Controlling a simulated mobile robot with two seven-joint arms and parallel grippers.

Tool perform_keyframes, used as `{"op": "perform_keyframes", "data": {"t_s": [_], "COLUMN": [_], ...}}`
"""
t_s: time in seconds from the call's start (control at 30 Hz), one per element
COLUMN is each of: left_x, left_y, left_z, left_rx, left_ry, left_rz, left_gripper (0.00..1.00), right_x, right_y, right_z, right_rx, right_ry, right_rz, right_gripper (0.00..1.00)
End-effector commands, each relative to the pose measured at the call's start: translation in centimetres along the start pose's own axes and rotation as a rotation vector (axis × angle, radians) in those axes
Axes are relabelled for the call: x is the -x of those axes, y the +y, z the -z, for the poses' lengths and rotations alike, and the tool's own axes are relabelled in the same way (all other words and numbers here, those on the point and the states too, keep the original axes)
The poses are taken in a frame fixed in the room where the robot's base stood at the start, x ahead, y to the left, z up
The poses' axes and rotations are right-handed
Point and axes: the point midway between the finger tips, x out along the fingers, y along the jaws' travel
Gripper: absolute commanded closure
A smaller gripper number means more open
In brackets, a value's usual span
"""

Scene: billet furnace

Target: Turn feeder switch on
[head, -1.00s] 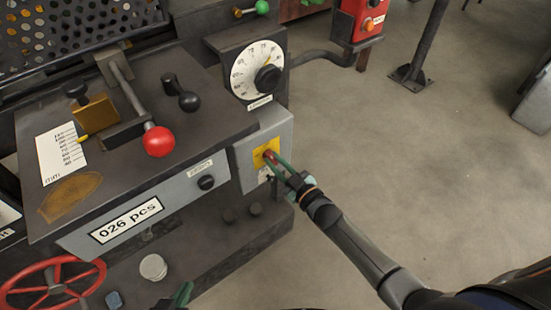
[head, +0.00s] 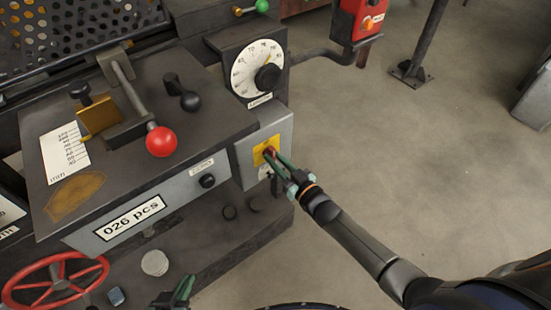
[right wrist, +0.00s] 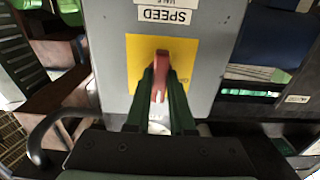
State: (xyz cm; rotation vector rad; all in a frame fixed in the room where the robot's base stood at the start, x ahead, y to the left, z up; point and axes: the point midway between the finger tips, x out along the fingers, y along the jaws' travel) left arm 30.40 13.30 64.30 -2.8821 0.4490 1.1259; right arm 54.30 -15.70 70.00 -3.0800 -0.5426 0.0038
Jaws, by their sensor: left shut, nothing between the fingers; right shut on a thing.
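The feeder switch is a red handle (right wrist: 163,70) on a yellow plate (right wrist: 190,60), on the front of a grey box (head: 247,158) below the round dial. My right gripper (head: 274,156) reaches it from the lower right. In the right wrist view its green fingers (right wrist: 161,85) are shut on the red handle, one on each side. In the head view the fingers partly hide the handle. My left gripper (head: 182,291) is at the bottom edge, well below and left of the switch, shut and empty.
A round white dial (head: 256,68) with a black knob is above the switch. A red-ball lever (head: 161,141), a "026 pcs" counter (head: 130,217) and a red handwheel (head: 55,280) are to the left. Open floor (head: 400,170) lies to the right.

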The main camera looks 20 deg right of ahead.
Motion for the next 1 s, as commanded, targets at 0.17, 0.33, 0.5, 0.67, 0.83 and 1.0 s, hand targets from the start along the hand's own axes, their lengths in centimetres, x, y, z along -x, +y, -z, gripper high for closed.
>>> {"op": "perform_keyframes", "data": {"t_s": [0.17, 0.33, 0.5, 0.67, 0.83, 1.0], "left_x": [0.1, 0.1, 0.1, 0.1, 0.3, 0.6], "left_y": [0.0, 0.0, 0.0, 0.0, -0.1, -0.2], "left_z": [-0.3, -0.4, -0.4, -0.4, 0.1, 0.8], "left_rx": [0.002, 0.002, 0.002, 0.002, 0.001, 0.001], "left_ry": [-0.007, -0.01, -0.01, -0.01, -0.005, 0.007], "left_rz": [0.001, 0.001, 0.001, 0.002, 0.003, 0.008], "left_gripper": [1.0, 1.0, 1.0, 1.0, 1.0, 1.0], "right_x": [0.0, 0.0, 0.0, 0.1, 1.5, 4.9], "right_y": [0.0, 0.0, 0.0, 0.0, 0.0, 0.0], "right_z": [0.0, 0.0, 0.0, 0.0, 0.0, 0.0], "right_rx": [-0.005, -0.003, -0.002, -0.001, -0.001, -0.001], "right_ry": [0.0, 0.0, 0.0, 0.0, -0.003, -0.004], "right_rz": [-0.001, -0.001, 0.0, 0.0, -0.001, -0.001], "right_gripper": [0.77, 0.57, 0.49, 0.49, 0.49, 0.49]}}
